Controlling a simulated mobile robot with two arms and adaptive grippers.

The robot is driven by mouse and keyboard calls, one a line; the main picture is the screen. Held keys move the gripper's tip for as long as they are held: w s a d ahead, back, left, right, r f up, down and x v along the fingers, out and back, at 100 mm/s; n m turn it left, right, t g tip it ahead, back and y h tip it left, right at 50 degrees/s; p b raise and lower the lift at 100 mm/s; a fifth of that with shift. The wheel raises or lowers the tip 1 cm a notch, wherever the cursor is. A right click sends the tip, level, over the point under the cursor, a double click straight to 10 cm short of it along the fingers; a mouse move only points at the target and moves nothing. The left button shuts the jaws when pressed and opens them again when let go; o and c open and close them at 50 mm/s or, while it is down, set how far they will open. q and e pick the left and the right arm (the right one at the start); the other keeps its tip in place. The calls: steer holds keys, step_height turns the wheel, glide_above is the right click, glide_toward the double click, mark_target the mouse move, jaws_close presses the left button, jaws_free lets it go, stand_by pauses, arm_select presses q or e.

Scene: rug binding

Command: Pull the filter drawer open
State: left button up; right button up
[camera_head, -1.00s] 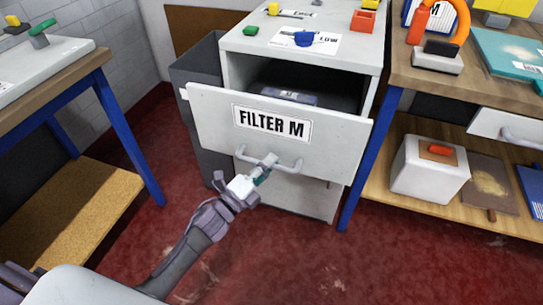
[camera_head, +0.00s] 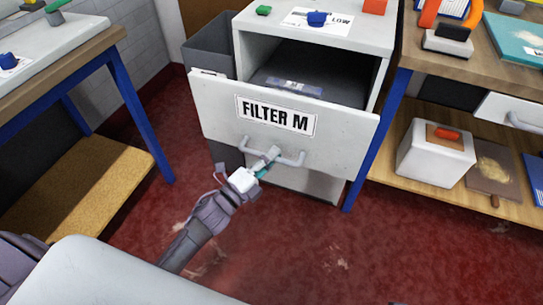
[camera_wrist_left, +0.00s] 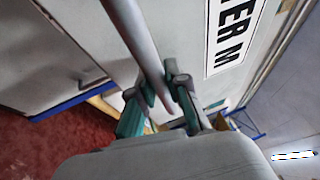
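The filter drawer (camera_head: 215,110) has a pale front with a "FILTER M" label (camera_head: 276,116). It stands pulled out from its grey cabinet (camera_head: 330,38), with its dark inside showing. A flat, partly clear item with a label (camera_head: 294,88) lies inside. The curved bar handle (camera_head: 292,160) is on the lower front. My right gripper is not in view.
A dark grey bin (camera_head: 211,57) stands left of the cabinet. A workbench with blue legs (camera_head: 138,115) is at the left, and another bench with a shelf (camera_head: 400,173) is at the right. Red floor (camera_head: 330,235) lies open in front of the drawer.

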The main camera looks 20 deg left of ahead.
arm_select(q)
steer(key=o, duration=0.4)
steer(key=shift+o, duration=0.2)
steer(key=v, duration=1.2)
